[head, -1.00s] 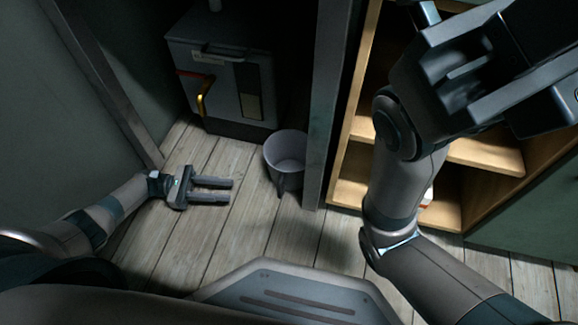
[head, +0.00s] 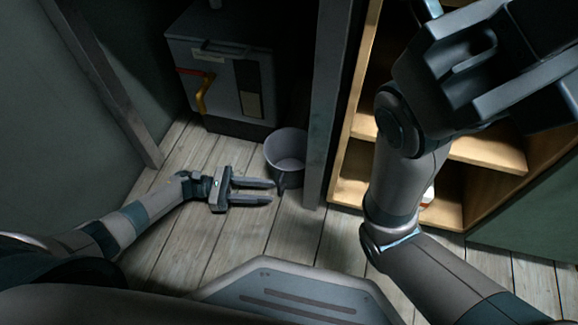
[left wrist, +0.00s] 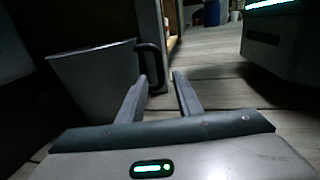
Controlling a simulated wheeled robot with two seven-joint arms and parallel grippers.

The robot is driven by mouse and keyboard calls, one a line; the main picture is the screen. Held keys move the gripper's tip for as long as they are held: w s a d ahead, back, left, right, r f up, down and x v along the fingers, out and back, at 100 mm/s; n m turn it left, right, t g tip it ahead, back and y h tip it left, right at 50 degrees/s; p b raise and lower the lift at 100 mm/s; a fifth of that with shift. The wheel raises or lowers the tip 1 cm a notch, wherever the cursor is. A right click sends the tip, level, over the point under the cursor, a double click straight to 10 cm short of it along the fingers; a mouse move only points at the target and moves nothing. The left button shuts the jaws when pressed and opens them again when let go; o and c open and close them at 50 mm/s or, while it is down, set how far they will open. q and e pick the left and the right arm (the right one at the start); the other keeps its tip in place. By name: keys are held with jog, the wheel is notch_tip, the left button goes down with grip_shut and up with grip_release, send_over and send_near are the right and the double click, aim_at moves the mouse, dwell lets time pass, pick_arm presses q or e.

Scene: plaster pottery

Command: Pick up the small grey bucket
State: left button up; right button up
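The small grey bucket (head: 286,152) stands upright on the plank floor, between the grey cabinet and the post. In the left wrist view the bucket (left wrist: 95,85) is at the left, with a dark handle (left wrist: 153,66) on its right side. My left gripper (head: 272,191) is open and empty, just in front of the bucket near its lower side. In the left wrist view its fingers (left wrist: 160,82) are apart, with the left fingertip close to the bucket and handle. Whether it touches cannot be told. My right gripper (head: 480,60) is raised at the upper right, its fingertips not clearly seen.
A grey cabinet (head: 222,75) with a yellow-and-red handle stands behind the bucket. A grey post (head: 325,110) rises just right of it. A wooden shelf (head: 487,153) is farther right. The floor (head: 165,255) in front is clear.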

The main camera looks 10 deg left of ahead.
aim_at(280, 194)
pick_arm(q)
jog(key=shift+d, duration=0.1)
jog(key=shift+w+d+r+b, duration=0.15)
jog(key=shift+d+b, duration=0.3)
jog(key=shift+d, duration=0.8)
jog(key=shift+w+d+r+b, duration=0.15)
jog(key=shift+d+b, duration=0.25)
jog(key=shift+d, duration=0.8)
jog(key=shift+f, duration=0.1)
grip_shut()
